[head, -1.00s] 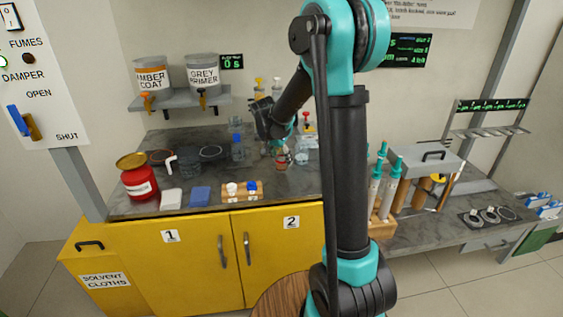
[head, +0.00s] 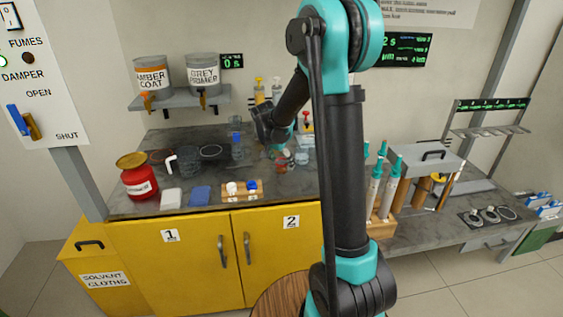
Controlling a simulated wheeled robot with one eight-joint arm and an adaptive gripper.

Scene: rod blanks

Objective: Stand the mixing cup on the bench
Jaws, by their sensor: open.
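A small clear cup with reddish colour (head: 282,164), which looks like the mixing cup, is on the grey bench (head: 290,183) in the head view, behind cupboard door 2. It looks upright. My gripper (head: 273,152) is open just up and left of it, partly hidden by my own wrist. At this size I cannot tell whether a finger still touches the cup. Another clear cup (head: 302,156) stands just to its right.
Clear and dark containers (head: 189,162) stand at the left of the bench, with a red tin (head: 138,180) at the corner. A small wooden holder (head: 242,190) is at the front edge. Bottles (head: 277,90) stand behind my gripper.

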